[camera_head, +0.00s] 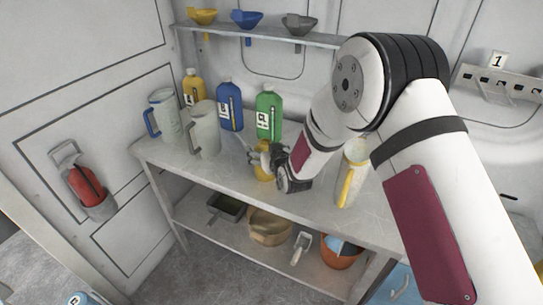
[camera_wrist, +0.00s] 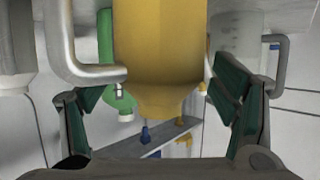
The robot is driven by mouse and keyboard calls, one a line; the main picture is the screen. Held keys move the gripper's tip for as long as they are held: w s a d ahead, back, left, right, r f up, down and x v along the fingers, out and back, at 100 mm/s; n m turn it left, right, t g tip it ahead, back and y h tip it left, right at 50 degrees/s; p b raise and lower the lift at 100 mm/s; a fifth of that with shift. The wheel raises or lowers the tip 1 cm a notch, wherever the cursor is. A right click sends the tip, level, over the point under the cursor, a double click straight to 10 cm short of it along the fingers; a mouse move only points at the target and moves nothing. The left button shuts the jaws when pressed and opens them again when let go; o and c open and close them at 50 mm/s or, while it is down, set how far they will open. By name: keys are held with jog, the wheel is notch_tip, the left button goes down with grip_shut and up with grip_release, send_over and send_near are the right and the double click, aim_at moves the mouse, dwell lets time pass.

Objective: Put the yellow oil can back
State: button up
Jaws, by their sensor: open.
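The yellow oil can (camera_head: 262,173) is on the bench top (camera_head: 232,176), near its front middle, partly hidden by my gripper (camera_head: 276,169). In the wrist view, which looks upside down, the yellow oil can (camera_wrist: 158,50) fills the upper middle and narrows downward in the picture. My gripper (camera_wrist: 160,110) is open, with one finger on each side of the can. Gaps show between the can and both fingers.
Yellow (camera_head: 194,92), blue (camera_head: 230,105) and green (camera_head: 268,110) bottles stand at the back. Two jugs (camera_head: 163,118) (camera_head: 204,130) stand left; a yellow-handled jug (camera_head: 352,170) stands right. Funnels (camera_head: 247,20) sit on the upper shelf (camera_head: 270,35). A numbered rack (camera_head: 500,85) is on the right wall.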

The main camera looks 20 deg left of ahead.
jog(key=v, duration=1.1)
jog(key=shift+s, duration=0.25)
jog(key=shift+d+r, duration=0.15)
jog(key=shift+r, duration=0.05)
jog(key=s+d+r+m+g+h, duration=0.1)
jog(key=s+d+r+m+h, duration=0.15)
jog(key=d+r, duration=0.85)
jog(key=s+d+r+m+h, duration=0.1)
jog(key=d+r+h, duration=0.3)
jog(key=d+r, duration=0.65)
jog(key=s+d+r+m+g+h, duration=0.1)
jog(key=s+d+m, duration=0.1)
jog(key=s+d, duration=0.6)
jog(key=s+d+r+m+g+h, duration=0.1)
jog(key=s+d+m+g, duration=0.1)
jog(key=s+d, duration=0.7)
jog(key=s, duration=0.6)
jog(key=shift+s+r+g, duration=0.3)
jog(key=shift+s, duration=0.05)
